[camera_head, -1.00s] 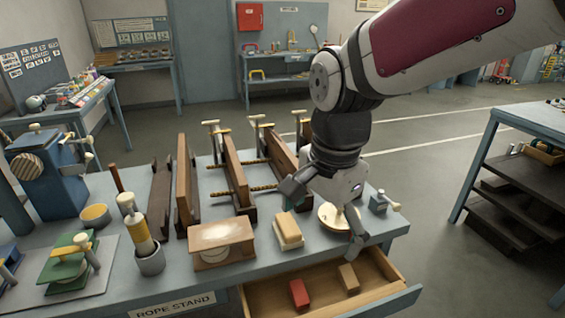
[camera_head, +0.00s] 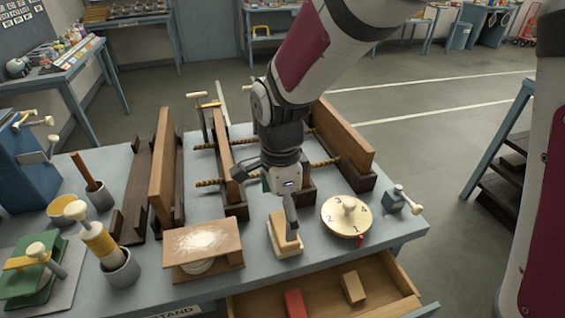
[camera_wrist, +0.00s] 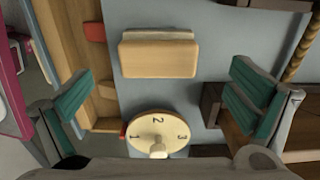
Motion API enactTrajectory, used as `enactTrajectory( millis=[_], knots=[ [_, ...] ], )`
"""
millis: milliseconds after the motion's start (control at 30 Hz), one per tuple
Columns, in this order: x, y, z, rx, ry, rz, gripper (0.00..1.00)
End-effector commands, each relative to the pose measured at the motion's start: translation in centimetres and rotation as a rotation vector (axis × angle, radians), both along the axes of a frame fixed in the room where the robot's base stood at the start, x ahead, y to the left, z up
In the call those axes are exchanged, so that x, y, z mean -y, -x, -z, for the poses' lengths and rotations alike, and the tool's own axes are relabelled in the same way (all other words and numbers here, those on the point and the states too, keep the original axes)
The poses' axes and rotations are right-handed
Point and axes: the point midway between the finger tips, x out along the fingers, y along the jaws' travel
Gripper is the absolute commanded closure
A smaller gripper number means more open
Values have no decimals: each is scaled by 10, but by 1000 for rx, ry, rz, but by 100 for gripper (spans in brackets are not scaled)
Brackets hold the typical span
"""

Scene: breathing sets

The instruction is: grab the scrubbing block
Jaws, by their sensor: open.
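The scrubbing block (camera_head: 279,241), a tan wooden block with a paler layer along one side, lies on the grey-blue bench top near the front edge. In the wrist view the block (camera_wrist: 158,60) lies ahead of the palm, between the lines of the two spread fingers. My gripper (camera_head: 266,206) is open and empty, above the block and pointing down. One finger covers part of the block in the head view; I cannot tell whether it touches. In the wrist view the green-padded fingers (camera_wrist: 163,90) stand wide apart, with clear room on both sides of the block.
A numbered round dial (camera_head: 346,216) stands right of the block, and a wooden box-like stand (camera_head: 203,246) stands left. Tall wooden clamp boards (camera_head: 345,141) rise behind. Below, an open drawer (camera_head: 398,272) holds a red block (camera_head: 295,303) and a tan block (camera_head: 353,287).

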Motion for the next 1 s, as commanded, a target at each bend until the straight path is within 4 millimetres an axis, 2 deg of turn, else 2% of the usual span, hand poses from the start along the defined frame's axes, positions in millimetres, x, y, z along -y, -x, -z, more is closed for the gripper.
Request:
enactTrajectory(
  millis=[100, 267, 600, 900, 933, 1000],
  knots=[
    [0, 0, 13, -2, 1, 0, 0],
    [1, 0, 22, -1, 0, 0, 0],
    [8, -1, 65, -2, 2, -1, 0],
    [7, -1, 70, 0, 1, -1, 0],
    [7, -1, 70, 0, 1, -1, 5],
    [7, -1, 70, 0, 1, -1, 20]
  ],
)
